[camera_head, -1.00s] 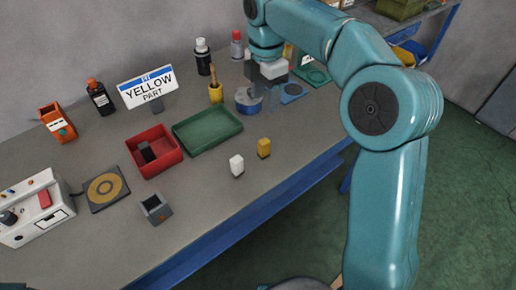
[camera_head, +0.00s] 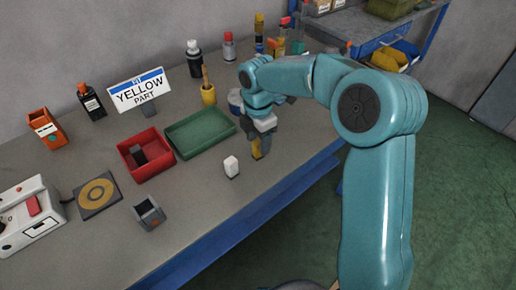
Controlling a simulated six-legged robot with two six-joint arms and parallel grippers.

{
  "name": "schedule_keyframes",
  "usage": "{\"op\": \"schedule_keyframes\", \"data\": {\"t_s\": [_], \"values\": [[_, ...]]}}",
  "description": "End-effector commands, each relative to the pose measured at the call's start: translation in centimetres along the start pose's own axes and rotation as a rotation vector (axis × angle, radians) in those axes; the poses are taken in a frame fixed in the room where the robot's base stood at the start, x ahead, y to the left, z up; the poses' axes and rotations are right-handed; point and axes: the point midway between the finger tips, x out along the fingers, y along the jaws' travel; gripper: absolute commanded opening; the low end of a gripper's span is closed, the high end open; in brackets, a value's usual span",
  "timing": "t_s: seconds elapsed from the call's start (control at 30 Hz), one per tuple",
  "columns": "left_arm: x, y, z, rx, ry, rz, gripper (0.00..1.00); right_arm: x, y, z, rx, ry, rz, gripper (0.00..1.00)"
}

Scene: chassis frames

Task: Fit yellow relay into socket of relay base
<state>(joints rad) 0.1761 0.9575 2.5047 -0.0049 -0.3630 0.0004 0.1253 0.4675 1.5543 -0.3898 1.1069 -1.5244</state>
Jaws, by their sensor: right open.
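The yellow relay (camera_head: 256,150) stands upright on the grey table toward its front edge. My right gripper (camera_head: 257,146) is open and directly over the relay, with its fingers down at the relay's upper part. The gripper hides part of the relay, and contact cannot be told. The relay base (camera_head: 149,213) is a small dark grey block with an open socket on top, at the front left of the table. A white relay (camera_head: 231,166) stands just left of the yellow one. My left gripper is not in view.
A red bin (camera_head: 136,171) with a dark block inside and a green tray (camera_head: 172,149) lie behind the relay base. A control box (camera_head: 28,215) stands at far left. The table between the white relay and the base is clear.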

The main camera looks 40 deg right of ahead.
Motion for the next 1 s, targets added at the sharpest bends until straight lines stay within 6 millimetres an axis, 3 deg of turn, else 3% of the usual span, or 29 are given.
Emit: {"op": "schedule_keyframes", "data": {"t_s": [0.1,0.37,0.5,0.53,0.83,1.0], "values": [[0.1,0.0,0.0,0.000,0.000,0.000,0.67,1.2,0.1,0.0,0.001,0.000,-0.001,0.56],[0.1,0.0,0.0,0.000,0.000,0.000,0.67,1.4,0.1,0.0,0.000,0.000,0.001,0.53],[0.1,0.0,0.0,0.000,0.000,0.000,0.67,1.4,0.1,0.0,0.000,0.000,0.001,0.08],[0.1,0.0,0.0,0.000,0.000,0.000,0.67,1.4,0.1,0.0,0.000,0.000,0.001,0.01],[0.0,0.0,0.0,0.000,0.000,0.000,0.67,1.2,0.1,0.0,0.000,0.000,0.002,0.00],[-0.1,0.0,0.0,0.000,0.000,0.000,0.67,-0.1,0.2,0.0,0.001,-0.001,0.004,0.00]]}}
